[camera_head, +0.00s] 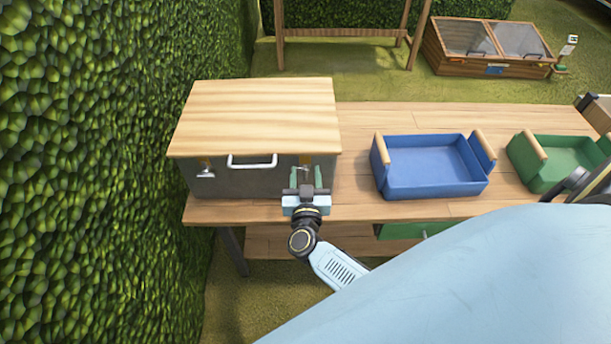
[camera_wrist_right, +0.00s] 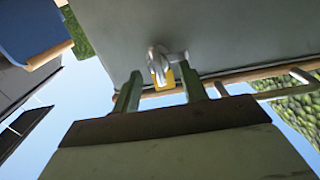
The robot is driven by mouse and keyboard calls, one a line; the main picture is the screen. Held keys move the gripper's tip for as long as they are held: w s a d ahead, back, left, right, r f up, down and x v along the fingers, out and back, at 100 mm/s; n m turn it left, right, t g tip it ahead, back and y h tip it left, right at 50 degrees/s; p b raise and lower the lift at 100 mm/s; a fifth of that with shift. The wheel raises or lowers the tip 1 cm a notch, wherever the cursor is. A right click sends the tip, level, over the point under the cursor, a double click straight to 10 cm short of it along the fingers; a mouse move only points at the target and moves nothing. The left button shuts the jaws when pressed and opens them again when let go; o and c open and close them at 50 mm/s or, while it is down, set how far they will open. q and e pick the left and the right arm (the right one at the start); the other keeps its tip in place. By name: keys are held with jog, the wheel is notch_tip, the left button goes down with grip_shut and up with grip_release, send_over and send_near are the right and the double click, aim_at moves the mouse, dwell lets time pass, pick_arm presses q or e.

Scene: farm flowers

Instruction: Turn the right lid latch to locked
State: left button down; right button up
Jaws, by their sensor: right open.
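A grey box with a pale wooden lid (camera_head: 255,120) stands on the left end of the wooden table. A white handle (camera_head: 252,162) is at the middle of its front, and the left latch (camera_head: 206,172) shows at the front left. My right gripper (camera_head: 307,176) is at the right end of the box front and largely hides the right latch. In the right wrist view, the right latch (camera_wrist_right: 170,56) is a silver knob over a yellow plate (camera_wrist_right: 162,79). My open fingers (camera_wrist_right: 161,90) stand on either side of it; contact is unclear. My left gripper is not in view.
A blue tray (camera_head: 432,191) with wooden handles and a green tray (camera_head: 556,186) stand to the right on the table (camera_head: 352,205). A hedge (camera_head: 100,150) rises close on the left. A wooden cold frame (camera_head: 438,57) is far back.

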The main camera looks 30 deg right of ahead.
grip_shut()
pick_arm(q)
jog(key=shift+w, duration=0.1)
